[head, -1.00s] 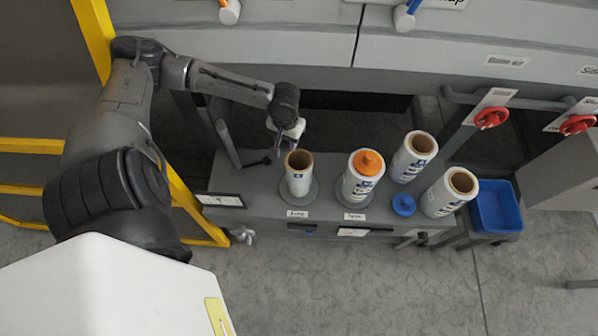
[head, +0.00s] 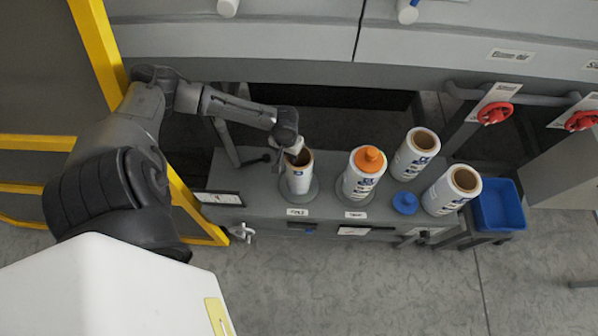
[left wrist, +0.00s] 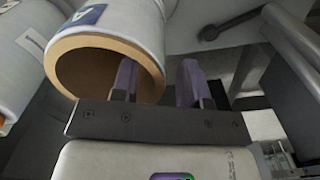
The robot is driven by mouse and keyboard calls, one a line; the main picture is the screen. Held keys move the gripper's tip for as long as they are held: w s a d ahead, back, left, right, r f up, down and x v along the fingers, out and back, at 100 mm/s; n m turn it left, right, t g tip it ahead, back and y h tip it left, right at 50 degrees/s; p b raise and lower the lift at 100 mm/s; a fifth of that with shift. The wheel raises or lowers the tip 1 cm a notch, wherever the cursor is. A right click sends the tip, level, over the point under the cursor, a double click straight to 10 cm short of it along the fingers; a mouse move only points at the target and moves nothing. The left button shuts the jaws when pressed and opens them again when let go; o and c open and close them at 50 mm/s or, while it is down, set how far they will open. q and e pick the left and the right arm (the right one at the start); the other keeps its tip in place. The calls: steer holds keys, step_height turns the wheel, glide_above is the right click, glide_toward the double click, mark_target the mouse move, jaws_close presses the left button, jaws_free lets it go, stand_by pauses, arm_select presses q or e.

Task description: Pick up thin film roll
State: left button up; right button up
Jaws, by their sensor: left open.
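A white film roll (head: 299,178) with a brown core stands on the left round base of the grey bench; its small label is not readable here. My left gripper (head: 296,153) is open at this roll's top rim. In the left wrist view the gripper's purple fingers (left wrist: 157,82) straddle the near part of the roll's wall (left wrist: 150,40): one finger overlaps the core opening, the other is outside. I cannot tell if they touch it. Three more white rolls stand to the right, one with an orange cap (head: 363,172), two uncapped (head: 414,155) (head: 452,190). My right gripper is not in view.
A blue knob (head: 405,203) sits on the bench (head: 250,207) between rolls. A blue bin (head: 498,205) stands at the right end. Red handwheels (head: 496,113) and a grey rail are behind. A dark lever (head: 256,160) is close left of the gripper. Yellow rails (head: 195,215) stand left.

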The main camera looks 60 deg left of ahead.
arm_select(q)
steer(key=shift+f, duration=0.95)
steer(key=shift+c, duration=0.4)
jaws_close()
